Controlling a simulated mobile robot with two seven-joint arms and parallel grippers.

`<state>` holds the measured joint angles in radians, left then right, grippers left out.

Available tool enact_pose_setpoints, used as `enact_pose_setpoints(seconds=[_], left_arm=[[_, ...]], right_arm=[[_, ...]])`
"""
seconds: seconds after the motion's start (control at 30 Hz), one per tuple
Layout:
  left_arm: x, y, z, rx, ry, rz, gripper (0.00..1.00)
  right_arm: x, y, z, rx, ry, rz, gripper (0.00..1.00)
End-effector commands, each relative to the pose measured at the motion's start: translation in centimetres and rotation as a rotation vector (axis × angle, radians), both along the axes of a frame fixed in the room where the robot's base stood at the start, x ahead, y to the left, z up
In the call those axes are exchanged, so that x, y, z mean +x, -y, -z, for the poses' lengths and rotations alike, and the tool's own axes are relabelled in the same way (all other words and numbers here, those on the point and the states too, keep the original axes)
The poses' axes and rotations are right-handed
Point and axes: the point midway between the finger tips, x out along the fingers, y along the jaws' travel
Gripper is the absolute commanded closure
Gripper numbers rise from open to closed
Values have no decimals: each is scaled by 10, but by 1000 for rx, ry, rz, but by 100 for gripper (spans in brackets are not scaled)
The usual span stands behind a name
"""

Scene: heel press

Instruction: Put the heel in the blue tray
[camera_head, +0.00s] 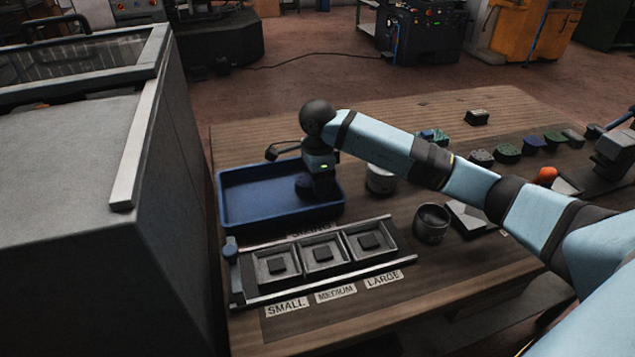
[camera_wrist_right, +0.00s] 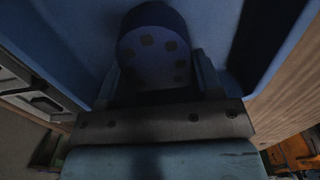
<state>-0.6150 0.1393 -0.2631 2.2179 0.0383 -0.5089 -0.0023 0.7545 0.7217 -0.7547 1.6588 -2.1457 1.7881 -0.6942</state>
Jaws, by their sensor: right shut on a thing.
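The blue tray (camera_head: 235,205) lies on the wooden table, left of centre in the head view; its blue floor and wall also fill much of the wrist view (camera_wrist_right: 60,45). My right gripper (camera_head: 318,188) reaches down inside the tray's right part. It is shut on the heel (camera_wrist_right: 153,52), a dark blue piece with a rounded end and several small square marks, seen between the fingers in the wrist view. In the head view the heel is mostly hidden or too dark to make out. I cannot tell whether it touches the tray floor. My left gripper is not in view.
A rack with three square moulds (camera_head: 323,254), labelled small, medium and large, stands in front of the tray. A dark cup (camera_head: 432,223) and a grey can (camera_head: 380,181) stand to the right. Several green and dark pieces (camera_head: 507,153) line the back right. A large grey machine (camera_head: 165,215) borders the left.

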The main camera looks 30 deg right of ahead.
Motion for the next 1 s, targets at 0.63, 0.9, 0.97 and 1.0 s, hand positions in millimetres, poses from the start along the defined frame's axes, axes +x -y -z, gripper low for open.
enact_pose_setpoints(seconds=[0.63,0.9,0.97,1.0], left_arm=[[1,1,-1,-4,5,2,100],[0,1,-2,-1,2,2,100],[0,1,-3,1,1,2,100],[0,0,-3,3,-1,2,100]], right_arm=[[0,0,8,0,1,0,15],[0,0,0,0,2,-1,15],[1,0,-9,0,4,0,15],[1,0,-16,-1,4,1,15]])
